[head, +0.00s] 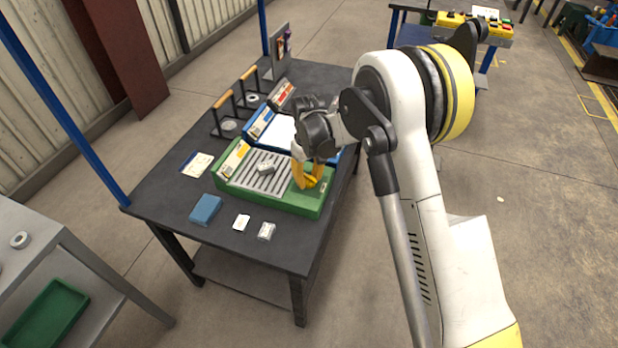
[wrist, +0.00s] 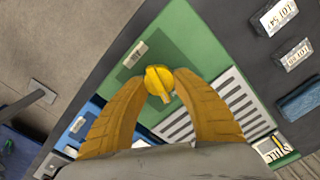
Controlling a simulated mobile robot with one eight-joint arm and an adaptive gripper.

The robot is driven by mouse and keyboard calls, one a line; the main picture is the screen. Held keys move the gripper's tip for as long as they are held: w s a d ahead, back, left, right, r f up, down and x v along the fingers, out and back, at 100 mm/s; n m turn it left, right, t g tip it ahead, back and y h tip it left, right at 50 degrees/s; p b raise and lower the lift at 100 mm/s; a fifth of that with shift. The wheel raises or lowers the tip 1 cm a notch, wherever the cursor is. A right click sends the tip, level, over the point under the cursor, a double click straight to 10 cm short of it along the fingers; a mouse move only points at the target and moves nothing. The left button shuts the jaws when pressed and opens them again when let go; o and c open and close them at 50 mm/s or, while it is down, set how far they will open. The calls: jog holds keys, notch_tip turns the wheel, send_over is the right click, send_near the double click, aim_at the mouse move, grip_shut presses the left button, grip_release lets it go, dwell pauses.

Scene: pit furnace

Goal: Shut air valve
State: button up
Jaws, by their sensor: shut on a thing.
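The air valve shows as a yellow round knob with a raised bar (wrist: 158,82) on the green panel (wrist: 183,38) in the wrist view. My gripper (wrist: 160,76) has its two yellow fingers on either side of the knob, with the tips closed against it. In the head view my gripper (head: 308,182) reaches down to the right end of the green panel (head: 290,204). The knob is hidden there behind the fingers. A small label (wrist: 134,54) lies on the panel beside the knob.
The green panel has a slotted grille (head: 262,179) with a small grey block on it. Blue and red units stand behind it on the dark table (head: 160,200). A blue box (head: 206,209) and small white labelled pieces (head: 266,231) lie near the front edge.

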aim_at(308, 176)
jog(key=shift+a+n, duration=0.1)
jog(key=shift+n, duration=1.8)
jog(key=shift+s, duration=0.1)
jog(key=o, duration=1.2)
notch_tip(308, 176, up, 12)
